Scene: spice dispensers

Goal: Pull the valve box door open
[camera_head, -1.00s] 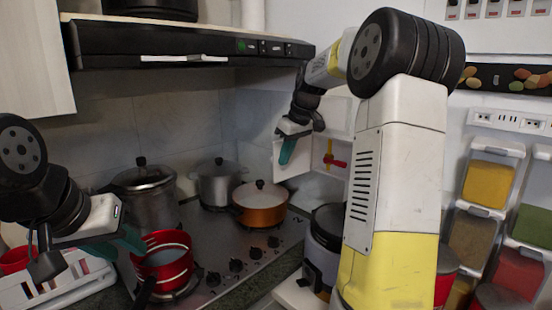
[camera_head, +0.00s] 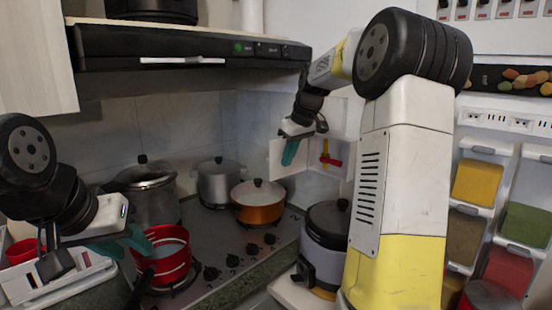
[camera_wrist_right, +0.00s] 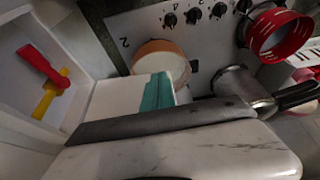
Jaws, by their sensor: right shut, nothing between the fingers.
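The valve box (camera_head: 345,172) is a white box on the back wall, with a red and yellow valve (camera_head: 329,158) inside. Its white door (camera_head: 275,158) stands open, swung out to the left. The right wrist view shows the valve (camera_wrist_right: 45,72) at left and the door panel (camera_wrist_right: 108,98) beside it. My right gripper (camera_head: 290,153) is shut and empty, its teal fingers (camera_wrist_right: 157,92) overlapping the door panel in both views; whether they touch it is unclear. My left gripper (camera_head: 122,246) is at lower left beside the red pot, its teal fingers apart.
A stove with an orange pot (camera_head: 258,203), steel pots (camera_head: 220,184) and a red pot (camera_head: 165,256) lies left of the box. A rice cooker (camera_head: 326,238) stands below it. Spice dispensers (camera_head: 478,183) hang at right. The range hood (camera_head: 180,45) is above.

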